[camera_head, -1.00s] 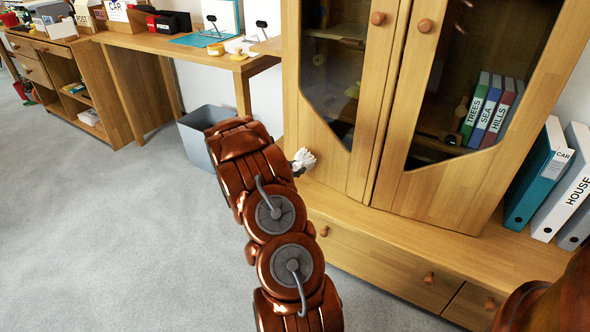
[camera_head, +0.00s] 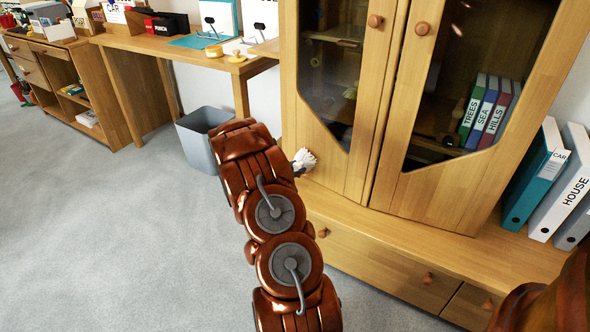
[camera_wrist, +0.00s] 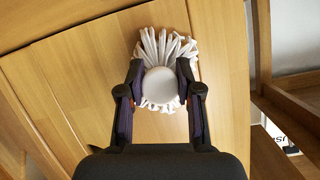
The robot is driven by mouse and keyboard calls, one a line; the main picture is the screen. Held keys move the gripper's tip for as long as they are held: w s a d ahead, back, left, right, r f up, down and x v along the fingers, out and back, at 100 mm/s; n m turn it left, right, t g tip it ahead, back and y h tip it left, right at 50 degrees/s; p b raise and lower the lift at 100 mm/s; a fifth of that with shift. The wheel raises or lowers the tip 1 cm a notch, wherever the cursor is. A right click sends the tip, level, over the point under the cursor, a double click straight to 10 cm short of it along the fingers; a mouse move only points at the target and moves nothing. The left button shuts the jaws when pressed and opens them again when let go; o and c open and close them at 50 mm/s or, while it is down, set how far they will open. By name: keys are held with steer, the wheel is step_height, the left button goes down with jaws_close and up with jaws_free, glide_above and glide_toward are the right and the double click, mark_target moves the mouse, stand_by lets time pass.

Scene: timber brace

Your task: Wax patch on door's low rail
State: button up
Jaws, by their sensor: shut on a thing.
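A wooden cabinet has two doors with dark glass panes; the left door's low rail (camera_head: 338,172) is plain wood. In the head view a white pleated cloth pad (camera_head: 304,160) touches or is very close to that rail at its left side. In the wrist view my gripper (camera_wrist: 160,85) is shut on the pad's round white knob, and the pad (camera_wrist: 165,48) fans out against the door wood (camera_wrist: 90,70). In the head view my arm hides the gripper's fingers. I cannot make out a wax patch on the rail.
A grey bin (camera_head: 203,135) stands on the floor left of my arm. The cabinet's lower ledge (camera_head: 440,235) juts out below the doors. Binders (camera_head: 540,175) stand at right. The floor at left is clear.

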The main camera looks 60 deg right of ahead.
steer(key=shift+d, duration=0.35)
steer(key=shift+s, duration=0.15)
steer(key=shift+s+a+f+b, duration=0.1)
steer(key=shift+s+a+b, duration=0.1)
steer(key=shift+s+b, duration=1)
steer(key=shift+s, duration=0.65)
steer(key=shift+s+a+b, duration=0.15)
steer(key=shift+s+b, duration=0.2)
steer(key=shift+s, duration=0.7)
steer(key=shift+s+a+b, duration=0.1)
steer(key=shift+s+b, duration=0.9)
steer(key=shift+s, duration=1.95)
steer(key=shift+r, duration=0.2)
steer(key=shift+s+p, duration=0.1)
steer(key=shift+p, duration=0.3)
